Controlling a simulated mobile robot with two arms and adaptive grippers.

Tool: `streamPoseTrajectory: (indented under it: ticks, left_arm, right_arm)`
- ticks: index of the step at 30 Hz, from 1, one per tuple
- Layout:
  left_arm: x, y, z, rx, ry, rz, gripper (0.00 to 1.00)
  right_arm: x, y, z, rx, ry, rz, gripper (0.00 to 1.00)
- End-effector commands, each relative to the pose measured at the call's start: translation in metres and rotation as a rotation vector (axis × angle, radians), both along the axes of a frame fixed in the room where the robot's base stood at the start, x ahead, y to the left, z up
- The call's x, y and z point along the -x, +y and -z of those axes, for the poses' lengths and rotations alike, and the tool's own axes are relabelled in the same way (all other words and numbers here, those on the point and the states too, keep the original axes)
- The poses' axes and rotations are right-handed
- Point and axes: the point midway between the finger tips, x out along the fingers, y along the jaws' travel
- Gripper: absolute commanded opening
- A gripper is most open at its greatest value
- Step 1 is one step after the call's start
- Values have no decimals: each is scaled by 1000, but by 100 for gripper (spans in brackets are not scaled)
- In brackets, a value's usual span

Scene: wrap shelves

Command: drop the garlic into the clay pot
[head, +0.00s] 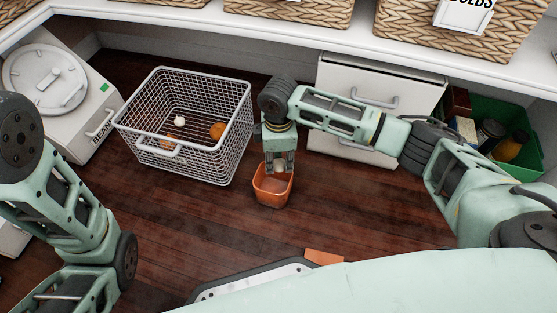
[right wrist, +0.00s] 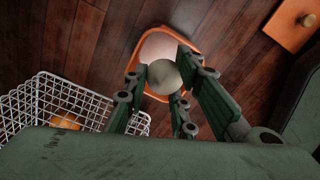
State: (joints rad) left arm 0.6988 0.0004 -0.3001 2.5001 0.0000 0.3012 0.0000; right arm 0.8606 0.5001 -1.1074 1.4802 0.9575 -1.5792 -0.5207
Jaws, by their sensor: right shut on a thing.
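The clay pot (head: 272,196) is a small square orange pot standing on the dark wooden surface, right of the wire basket. My right gripper (head: 279,167) points down over the pot and is shut on the pale round garlic (head: 279,168). In the right wrist view the garlic (right wrist: 165,76) sits between the fingers (right wrist: 163,84), in front of the pot's opening (right wrist: 154,46). The fingers and the garlic cover part of the pot. The garlic's height above the pot's floor is hard to tell. My left arm shows at the left, but its gripper is out of view.
The wire basket (head: 200,165) holds a small white thing (head: 179,121) and orange things (head: 217,130). A white bin (head: 95,125) stands left, white drawers (head: 345,140) behind, a green crate (head: 535,160) right. Floor right of the pot is clear.

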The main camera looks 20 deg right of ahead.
Motion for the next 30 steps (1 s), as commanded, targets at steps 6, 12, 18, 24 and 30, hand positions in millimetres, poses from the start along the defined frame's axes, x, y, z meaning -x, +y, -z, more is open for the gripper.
streamPoseTrajectory:
  ticks: [6,12,18,24,30]
  left_arm:
    - [1,0,-1,0,-2,0,18]
    - [1,0,-1,0,-2,0,18]
    - [1,0,0,0,-3,0,18]
    - [-1,0,0,0,2,0,18]
    - [0,0,0,1,1,0,18]
  right_arm:
    - [0,0,-1,0,-1,0,0]
    - [0,0,0,0,-1,0,38]
    - [0,0,0,0,-1,0,46]
    - [0,0,-1,-1,-1,0,46]
    - [-2,1,-24,-1,-5,-1,46]
